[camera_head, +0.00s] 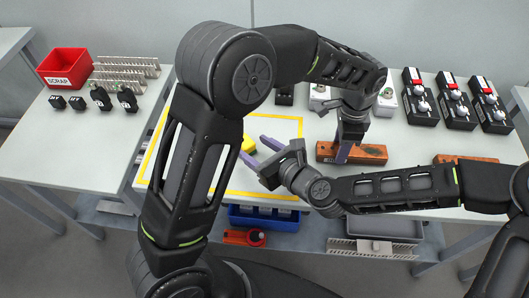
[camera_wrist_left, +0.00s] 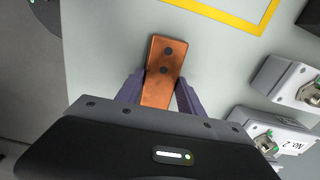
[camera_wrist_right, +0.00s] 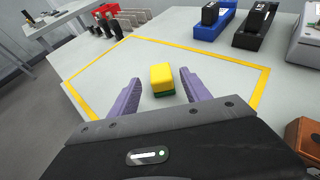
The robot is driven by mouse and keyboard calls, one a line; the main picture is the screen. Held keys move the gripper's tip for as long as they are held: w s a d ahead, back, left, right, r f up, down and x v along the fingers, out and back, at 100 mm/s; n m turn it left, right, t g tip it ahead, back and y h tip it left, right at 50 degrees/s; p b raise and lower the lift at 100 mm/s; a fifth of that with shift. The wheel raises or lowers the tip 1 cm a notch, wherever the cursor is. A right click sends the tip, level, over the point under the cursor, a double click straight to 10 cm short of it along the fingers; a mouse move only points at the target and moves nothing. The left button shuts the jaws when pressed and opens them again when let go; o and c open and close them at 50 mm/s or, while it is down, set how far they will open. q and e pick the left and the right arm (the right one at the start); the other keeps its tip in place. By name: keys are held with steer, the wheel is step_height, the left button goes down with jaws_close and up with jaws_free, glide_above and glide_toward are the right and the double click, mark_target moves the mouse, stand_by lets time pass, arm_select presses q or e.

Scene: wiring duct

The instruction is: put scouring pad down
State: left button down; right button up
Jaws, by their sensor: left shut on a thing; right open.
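The scouring pad (camera_head: 249,144), yellow with a green underside, rests on the table inside a yellow outline (camera_head: 285,118). In the right wrist view the pad (camera_wrist_right: 162,77) lies ahead of and between the spread purple fingers of my right gripper (camera_wrist_right: 158,88). That gripper (camera_head: 262,153) is open, with no visible contact on the pad. My left gripper (camera_head: 343,152) points down and is shut on a brown block (camera_head: 371,152) with dark round holes. The left wrist view shows this block (camera_wrist_left: 166,52) between the fingers. My left arm hides part of the outlined area in the head view.
A red scrap bin (camera_head: 65,68) and several small dark parts stand on the left table. Black boxes with red switches (camera_head: 453,98) stand at the right. A second brown block (camera_head: 466,159) lies near the front edge. A blue bin (camera_head: 263,218) sits below.

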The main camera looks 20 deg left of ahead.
steer(key=shift+v, duration=1.9)
steer(key=shift+o, duration=0.2)
steer(key=shift+o, duration=0.2)
steer(key=shift+d, duration=0.15)
steer(key=v, duration=0.2)
steer(key=shift+d+r, duration=0.25)
steer(key=shift+d, duration=0.05)
steer(key=shift+a, duration=0.1)
steer(key=shift+x, duration=3.45)
steer(key=shift+f, duration=0.15)
